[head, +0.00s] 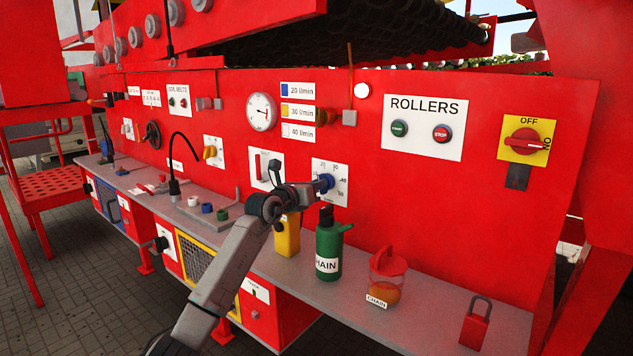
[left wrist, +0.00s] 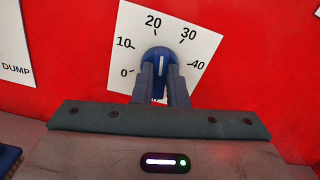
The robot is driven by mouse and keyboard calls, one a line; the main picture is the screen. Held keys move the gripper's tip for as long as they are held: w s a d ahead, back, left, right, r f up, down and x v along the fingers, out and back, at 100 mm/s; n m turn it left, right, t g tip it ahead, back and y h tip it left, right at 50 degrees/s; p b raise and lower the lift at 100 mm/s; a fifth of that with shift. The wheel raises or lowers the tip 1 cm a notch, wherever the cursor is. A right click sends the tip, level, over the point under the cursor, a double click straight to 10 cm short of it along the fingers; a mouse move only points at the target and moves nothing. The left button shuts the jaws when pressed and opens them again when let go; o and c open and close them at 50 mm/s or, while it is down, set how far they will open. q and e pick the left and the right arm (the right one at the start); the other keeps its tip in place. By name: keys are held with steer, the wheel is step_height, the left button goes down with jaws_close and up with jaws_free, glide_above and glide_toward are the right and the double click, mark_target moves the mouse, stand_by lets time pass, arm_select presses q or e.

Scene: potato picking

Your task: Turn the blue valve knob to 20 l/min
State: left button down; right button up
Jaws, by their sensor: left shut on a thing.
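The blue valve knob (head: 327,183) sits on a white dial plate (head: 341,193) on the red panel. In the left wrist view the knob (left wrist: 160,62) carries a white mark that points up, between the 20 and 30 labels. The dial plate (left wrist: 197,45) reads 0, 10, 20, 30 and 40 around the knob. My left gripper (head: 318,187) is shut on the knob, and its two fingers (left wrist: 161,82) stand on either side of it in the left wrist view. My right gripper is not in view.
A grey shelf (head: 420,312) runs below the panel. Flow labels (head: 298,89) and a gauge (head: 262,112) are above the knob.

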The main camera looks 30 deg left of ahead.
arm_select(q)
steer(key=shift+f+n+p, duration=0.1)
steer(key=shift+n+p, duration=0.45)
steer(key=shift+n, duration=0.55)
steer(key=c, duration=1.4)
jaws_free()
steer(key=shift+a, duration=0.1)
steer(key=shift+c, duration=0.2)
steer(key=shift+s, duration=0.1)
